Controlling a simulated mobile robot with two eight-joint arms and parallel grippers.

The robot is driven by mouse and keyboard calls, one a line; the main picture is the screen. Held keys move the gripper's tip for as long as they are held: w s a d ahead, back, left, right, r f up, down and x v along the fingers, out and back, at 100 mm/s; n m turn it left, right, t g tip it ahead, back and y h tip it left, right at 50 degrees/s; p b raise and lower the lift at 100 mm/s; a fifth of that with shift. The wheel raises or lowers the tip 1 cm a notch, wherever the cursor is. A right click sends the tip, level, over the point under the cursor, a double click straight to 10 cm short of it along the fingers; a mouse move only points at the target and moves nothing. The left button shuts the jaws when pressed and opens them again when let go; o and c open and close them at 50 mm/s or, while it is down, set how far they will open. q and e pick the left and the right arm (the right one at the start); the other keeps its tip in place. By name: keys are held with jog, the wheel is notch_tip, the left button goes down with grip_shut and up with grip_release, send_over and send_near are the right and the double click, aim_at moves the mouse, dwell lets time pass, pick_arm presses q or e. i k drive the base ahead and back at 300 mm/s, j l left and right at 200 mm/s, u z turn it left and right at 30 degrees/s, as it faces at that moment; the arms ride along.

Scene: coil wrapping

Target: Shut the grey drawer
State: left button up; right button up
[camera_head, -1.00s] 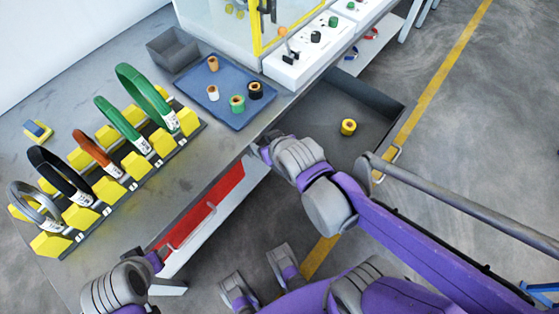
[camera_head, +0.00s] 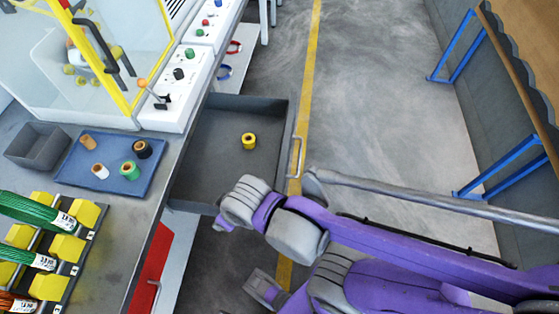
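The grey drawer (camera_head: 182,180) is pulled out from under the table on its right side, with its open top facing up. A yellow roll (camera_head: 249,141) lies in it. Its light metal handle (camera_head: 296,157) is on the right-hand front, near the yellow floor line. My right arm comes in from the lower right. Its gripper (camera_head: 224,223) is by the drawer's near corner, partly hidden behind my wrist, so I cannot tell whether it touches the drawer or whether its fingers are open. My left gripper is out of the picture.
The table (camera_head: 120,235) bears a blue tray (camera_head: 113,170) with several small rolls, a grey bin (camera_head: 38,148) and a rack with coils at the left. A red drawer (camera_head: 152,262) is nearer. Clear floor (camera_head: 370,100) lies right of the handle.

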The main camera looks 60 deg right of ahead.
aim_at(215, 158)
jog(key=l+z, duration=1.25)
jog(key=i+l, duration=0.05)
jog(key=l, duration=0.05)
